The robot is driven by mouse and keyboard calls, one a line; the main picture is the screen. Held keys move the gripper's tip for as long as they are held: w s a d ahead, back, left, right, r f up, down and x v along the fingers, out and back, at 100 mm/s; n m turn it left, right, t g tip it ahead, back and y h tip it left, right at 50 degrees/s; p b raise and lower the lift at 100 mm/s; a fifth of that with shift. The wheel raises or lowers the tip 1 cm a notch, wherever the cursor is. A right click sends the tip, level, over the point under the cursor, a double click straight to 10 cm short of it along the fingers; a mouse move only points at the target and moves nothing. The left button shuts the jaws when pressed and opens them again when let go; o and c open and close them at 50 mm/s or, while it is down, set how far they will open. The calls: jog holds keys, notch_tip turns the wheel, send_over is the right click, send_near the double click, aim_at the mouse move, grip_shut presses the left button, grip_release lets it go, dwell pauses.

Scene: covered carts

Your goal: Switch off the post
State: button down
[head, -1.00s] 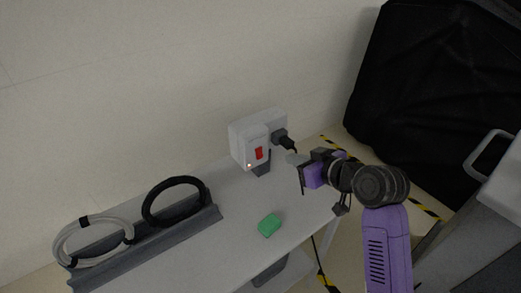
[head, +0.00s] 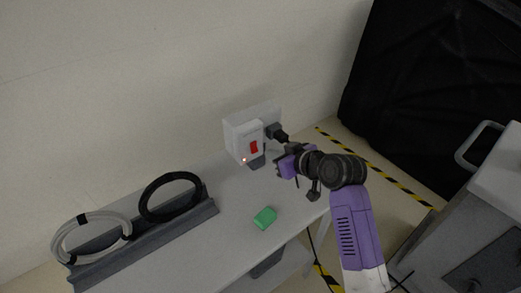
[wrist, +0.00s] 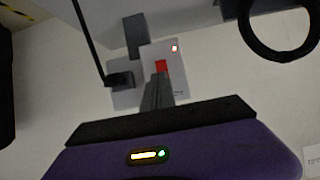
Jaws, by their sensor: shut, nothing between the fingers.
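The post is a white box (head: 236,137) on a short dark stand at the back of the bench, by the wall. My gripper (head: 278,160) is just right of the switch in the head view. In the wrist view the shut, empty fingers (wrist: 157,88) point at the red switch (wrist: 161,66) and overlap its lower edge; I cannot tell whether they touch. The lamp (wrist: 174,48) glows there too.
A green block (head: 265,218) lies on the grey bench (head: 190,250). A black coil (head: 171,196) and a pale coil (head: 90,237) rest in a grey rack at the left. A black-covered cart and a grey cart (head: 485,215) stand at the right.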

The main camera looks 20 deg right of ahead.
aim_at(254, 149)
jog(key=shift+p+x, duration=0.6)
jog(key=shift+x, duration=2.95)
jog(key=shift+f, duration=0.1)
jog(key=f+b, duration=0.1)
jog(key=b, duration=0.2)
jog(key=shift+w+a+t, duration=0.1)
jog(key=shift+t, duration=0.2)
jog(key=shift+w+t+b, duration=0.1)
jog(key=shift+t+b, duration=0.3)
jog(key=shift+b, duration=0.7)
jog(key=shift+a+r+p, duration=0.1)
jog(key=shift+r+p, duration=0.3)
jog(key=shift+p, duration=0.05)
jog(key=shift+r, duration=0.1)
